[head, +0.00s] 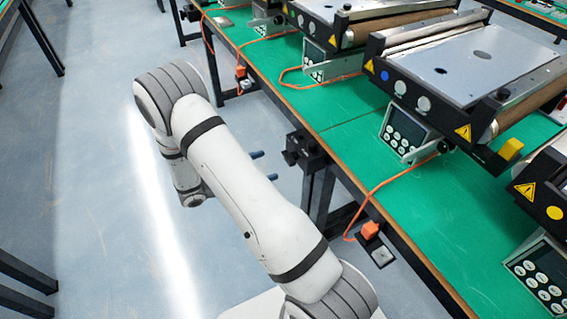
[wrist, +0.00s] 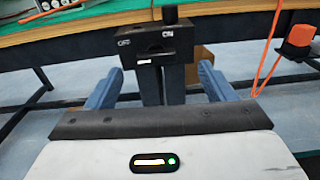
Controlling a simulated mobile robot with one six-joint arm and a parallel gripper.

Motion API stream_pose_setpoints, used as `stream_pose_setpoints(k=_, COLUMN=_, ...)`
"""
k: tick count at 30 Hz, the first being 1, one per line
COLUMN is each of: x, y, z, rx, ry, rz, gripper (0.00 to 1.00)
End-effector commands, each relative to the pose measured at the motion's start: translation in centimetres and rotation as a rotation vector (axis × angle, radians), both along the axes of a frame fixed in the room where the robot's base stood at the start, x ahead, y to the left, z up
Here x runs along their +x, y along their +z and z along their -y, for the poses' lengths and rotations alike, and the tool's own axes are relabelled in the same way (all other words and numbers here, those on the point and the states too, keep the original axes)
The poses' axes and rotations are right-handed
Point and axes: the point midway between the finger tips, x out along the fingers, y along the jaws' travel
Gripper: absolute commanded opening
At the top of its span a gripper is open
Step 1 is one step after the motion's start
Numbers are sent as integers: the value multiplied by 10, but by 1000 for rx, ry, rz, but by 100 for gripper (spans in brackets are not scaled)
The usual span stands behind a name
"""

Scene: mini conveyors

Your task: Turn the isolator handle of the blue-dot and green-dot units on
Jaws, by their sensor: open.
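The blue-dot unit (head: 470,65) is a conveyor on the green bench in the head view, with a blue dot (head: 384,76) on its side. A black isolator box (head: 303,152) is at the bench edge near it. In the wrist view this box (wrist: 150,48) carries OFF on the left and ON on the right, with a dark knob (wrist: 170,14) above ON. I cannot tell the handle's position clearly. My gripper (head: 264,166) is open and empty in front of the box. Its blue fingers show apart in the wrist view (wrist: 160,88). I see no green dot.
A yellow-dot unit (head: 540,190) stands at the right edge, and other conveyors stand farther back. Orange cables run to orange plugs (head: 370,230) along the bench edge (head: 400,245). Dark bench legs (head: 318,195) stand below. The blue floor (head: 75,160) at left is mostly clear.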

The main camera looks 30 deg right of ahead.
Motion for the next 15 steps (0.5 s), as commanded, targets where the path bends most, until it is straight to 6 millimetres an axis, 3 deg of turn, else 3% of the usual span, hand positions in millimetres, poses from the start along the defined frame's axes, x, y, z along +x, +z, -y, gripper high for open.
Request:
stream_pose_setpoints(k=5, x=5, y=-11, z=4, rx=-30, ry=34, rz=-24, gripper=76)
stream_pose_setpoints(k=15, x=6, y=-10, z=56, rx=-28, ry=31, rz=-23, gripper=76)
